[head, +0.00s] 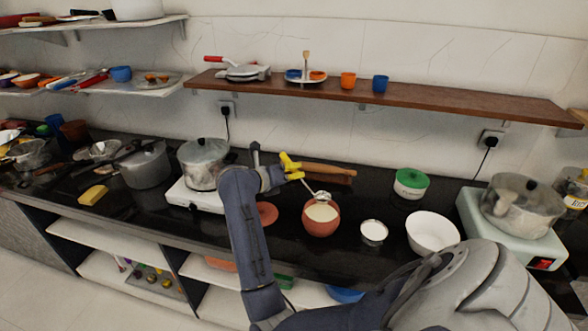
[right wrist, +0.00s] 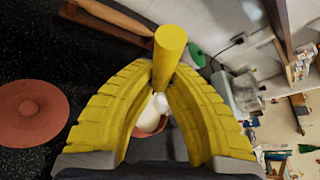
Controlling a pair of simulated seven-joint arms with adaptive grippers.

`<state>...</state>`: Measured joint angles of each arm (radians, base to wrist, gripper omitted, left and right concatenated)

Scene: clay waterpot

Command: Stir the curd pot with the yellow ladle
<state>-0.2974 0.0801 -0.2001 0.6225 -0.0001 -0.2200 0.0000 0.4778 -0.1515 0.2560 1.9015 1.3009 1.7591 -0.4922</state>
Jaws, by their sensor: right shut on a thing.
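The curd pot (head: 321,228) is a round terracotta pot with white curd inside, upright on the black counter. My right gripper (head: 291,167) is shut on the handle of the yellow ladle, up and left of the pot. In the right wrist view the thick yellow handle (right wrist: 170,50) stands between the fingers (right wrist: 160,88). The ladle's metal bowl (head: 322,195) is at the pot's mouth; I cannot tell whether it touches the curd. In the right wrist view the fingers partly hide the pot (right wrist: 150,131). My left gripper is not in view.
A terracotta lid (head: 266,213) lies left of the pot. A small bowl of white contents (head: 373,232) and a white bowl (head: 433,232) stand to its right. Behind are a rolling pin (head: 322,171) and a green-lidded container (head: 410,184). A wooden shelf (head: 440,97) runs above.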

